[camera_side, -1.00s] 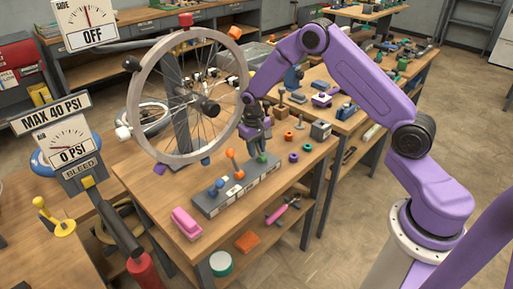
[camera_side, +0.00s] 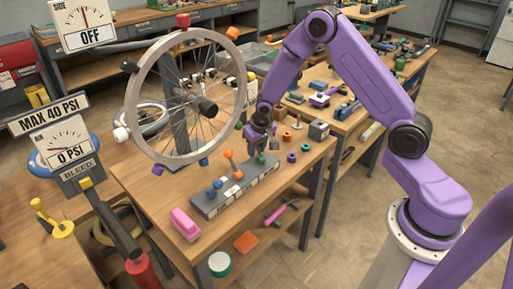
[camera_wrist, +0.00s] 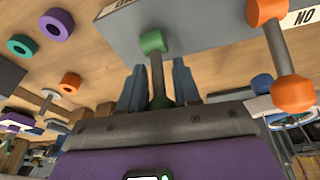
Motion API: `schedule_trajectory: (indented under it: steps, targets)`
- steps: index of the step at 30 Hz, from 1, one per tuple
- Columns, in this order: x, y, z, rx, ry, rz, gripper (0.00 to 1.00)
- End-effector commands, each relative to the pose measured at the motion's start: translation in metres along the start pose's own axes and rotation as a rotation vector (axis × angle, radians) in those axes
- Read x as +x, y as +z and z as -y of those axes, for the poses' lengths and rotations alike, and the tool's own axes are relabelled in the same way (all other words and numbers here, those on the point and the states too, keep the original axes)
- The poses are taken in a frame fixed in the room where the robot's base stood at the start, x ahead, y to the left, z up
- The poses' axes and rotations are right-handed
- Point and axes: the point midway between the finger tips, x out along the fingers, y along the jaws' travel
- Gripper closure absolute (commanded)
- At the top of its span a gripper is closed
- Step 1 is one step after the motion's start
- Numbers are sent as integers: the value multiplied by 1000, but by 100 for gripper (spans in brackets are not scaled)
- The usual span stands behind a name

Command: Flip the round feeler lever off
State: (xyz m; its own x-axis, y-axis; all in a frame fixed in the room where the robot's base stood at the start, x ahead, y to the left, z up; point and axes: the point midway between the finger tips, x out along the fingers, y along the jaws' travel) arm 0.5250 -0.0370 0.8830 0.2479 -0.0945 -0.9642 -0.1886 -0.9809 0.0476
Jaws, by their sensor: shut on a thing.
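A grey lever box (camera_side: 208,206) lies on the near bench with blue (camera_side: 218,184), orange (camera_side: 229,154) and green (camera_side: 261,159) levers. The orange lever stands up, with round ends. My gripper (camera_side: 262,147) is at the green lever at the box's right end. In the wrist view, the green knob (camera_wrist: 153,42) and its grey stem stand between my two fingers (camera_wrist: 158,82), which are shut on this lever. The orange lever (camera_wrist: 293,95) and a blue knob (camera_wrist: 262,83) are to the right. A label (camera_wrist: 305,16) is cut off by the frame, showing about "ND"; which lever is round is unclear.
A spoked wheel (camera_side: 235,125) stands close left of my gripper. Its upper sign (camera_side: 84,25) reads SIDE, OFF. A pink block (camera_side: 186,223) lies in front of the box. Small coloured rings (camera_side: 292,157) lie to the right. Bare bench (camera_side: 150,195) shows at the left.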

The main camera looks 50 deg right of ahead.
Motion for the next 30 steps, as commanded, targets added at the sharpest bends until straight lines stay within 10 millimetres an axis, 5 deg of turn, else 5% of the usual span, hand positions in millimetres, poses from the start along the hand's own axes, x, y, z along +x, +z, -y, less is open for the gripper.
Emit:
schedule_trajectory:
  steps: [1,2,3,17,30]
  targets:
    - [0,1,-1,1,3,3,100]
    - [0,1,-1,1,3,3,58]
    - [0,1,-1,1,3,4,48]
    - [-10,0,0,-1,3,1,48]
    - [-80,-1,0,0,2,-2,48]
